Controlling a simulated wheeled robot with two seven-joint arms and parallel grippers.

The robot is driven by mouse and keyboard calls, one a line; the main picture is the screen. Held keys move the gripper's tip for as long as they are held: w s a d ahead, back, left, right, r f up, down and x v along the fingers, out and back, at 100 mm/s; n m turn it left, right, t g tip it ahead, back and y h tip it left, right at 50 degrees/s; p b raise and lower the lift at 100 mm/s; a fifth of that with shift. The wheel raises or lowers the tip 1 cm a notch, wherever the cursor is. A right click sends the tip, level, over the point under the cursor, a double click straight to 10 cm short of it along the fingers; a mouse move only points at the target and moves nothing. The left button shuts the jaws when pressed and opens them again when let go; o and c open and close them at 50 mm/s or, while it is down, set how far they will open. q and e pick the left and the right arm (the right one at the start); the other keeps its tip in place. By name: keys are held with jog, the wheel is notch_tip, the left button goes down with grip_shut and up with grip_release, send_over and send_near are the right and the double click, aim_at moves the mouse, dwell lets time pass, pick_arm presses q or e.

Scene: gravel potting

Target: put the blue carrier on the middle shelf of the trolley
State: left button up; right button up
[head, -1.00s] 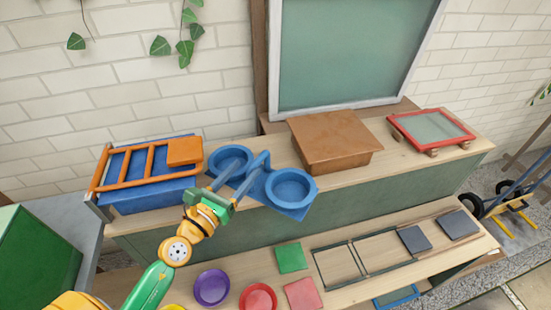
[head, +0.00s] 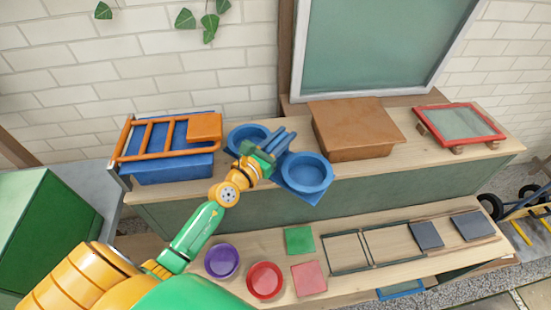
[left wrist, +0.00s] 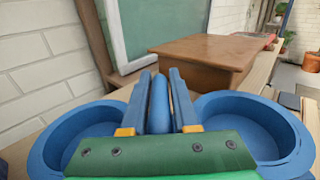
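The blue carrier (head: 307,172) stands on the wooden bench top, between the orange rack and the brown box. It has two round cups and an upright handle between them. My left gripper (head: 280,142) is at the carrier's handle. In the left wrist view the handle (left wrist: 159,105) is between the two fingers (left wrist: 161,95), with hardly any gap on either side, and a cup lies to each side. The gripper looks shut on it. My right gripper is out of view. No shelved trolley can be made out; a yellow and blue wheeled cart (head: 530,212) is partly visible at the right edge.
A blue box with an orange rack (head: 165,135) stands left of the carrier. A brown box (head: 355,128) and red-framed panel (head: 458,124) stand right. The lower shelf holds purple (head: 222,261) and red (head: 265,280) dishes, tiles and frames. A green box (head: 45,225) is at left.

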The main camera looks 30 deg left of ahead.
pick_arm(q)
grip_shut()
jog(key=shift+f, duration=0.1)
dwell(1.0)
